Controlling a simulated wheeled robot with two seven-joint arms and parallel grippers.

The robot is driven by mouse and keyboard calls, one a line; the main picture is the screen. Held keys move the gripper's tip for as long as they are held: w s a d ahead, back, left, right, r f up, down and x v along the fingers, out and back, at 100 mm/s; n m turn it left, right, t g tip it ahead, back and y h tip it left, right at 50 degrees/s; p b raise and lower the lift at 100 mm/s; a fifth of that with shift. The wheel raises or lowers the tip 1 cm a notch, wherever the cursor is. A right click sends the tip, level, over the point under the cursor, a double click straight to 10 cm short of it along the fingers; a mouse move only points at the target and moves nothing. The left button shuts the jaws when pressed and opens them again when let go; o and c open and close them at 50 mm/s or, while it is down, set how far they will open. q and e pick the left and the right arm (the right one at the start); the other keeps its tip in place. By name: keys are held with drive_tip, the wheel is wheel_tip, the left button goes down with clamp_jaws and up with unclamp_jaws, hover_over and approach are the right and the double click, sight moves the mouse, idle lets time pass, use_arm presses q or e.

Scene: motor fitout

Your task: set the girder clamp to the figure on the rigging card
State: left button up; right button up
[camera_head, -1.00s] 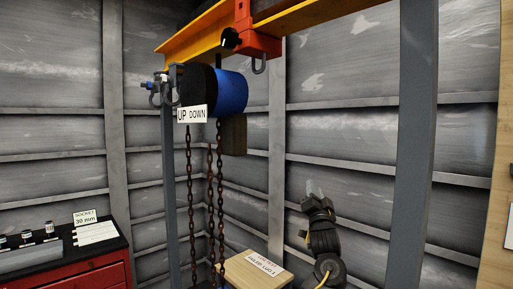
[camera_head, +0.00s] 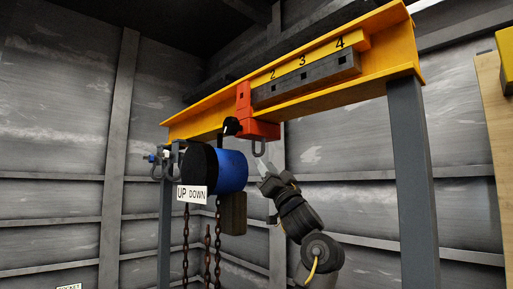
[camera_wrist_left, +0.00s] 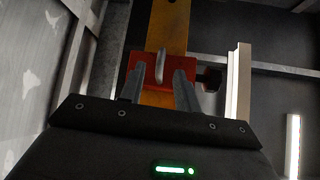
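The red girder clamp (camera_head: 259,129) hangs on the yellow girder (camera_head: 390,72), at the left end of a dark holed bar (camera_head: 310,79). A yellow scale above the bar shows 2, 3 and 4. The clamp has a black knob (camera_head: 231,126) and a grey loop underneath (camera_head: 259,147). My left gripper (camera_head: 267,172) is just below the loop, pointing up. In the left wrist view its fingers (camera_wrist_left: 160,80) are apart, with the loop (camera_wrist_left: 160,64) seen between and beyond them; contact cannot be told. No readable rigging card shows now. My right gripper is not in view.
A blue and black hoist (camera_head: 218,171) with an UP/DOWN label (camera_head: 192,194) and rusty chains (camera_head: 186,250) hangs left of my arm. A grey post (camera_head: 411,170) stands to the right. The space between my arm and that post looks clear.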

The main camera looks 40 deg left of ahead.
sight(255, 152)
use_arm(q)
drive_tip(key=p+x, duration=0.4)
drive_tip(key=x, duration=0.3)
drive_tip(key=shift+a+r, duration=0.2)
drive_tip(key=shift+a, duration=0.05)
drive_tip(key=shift+c, duration=0.2)
drive_tip(key=shift+s, duration=0.1)
clamp_jaws()
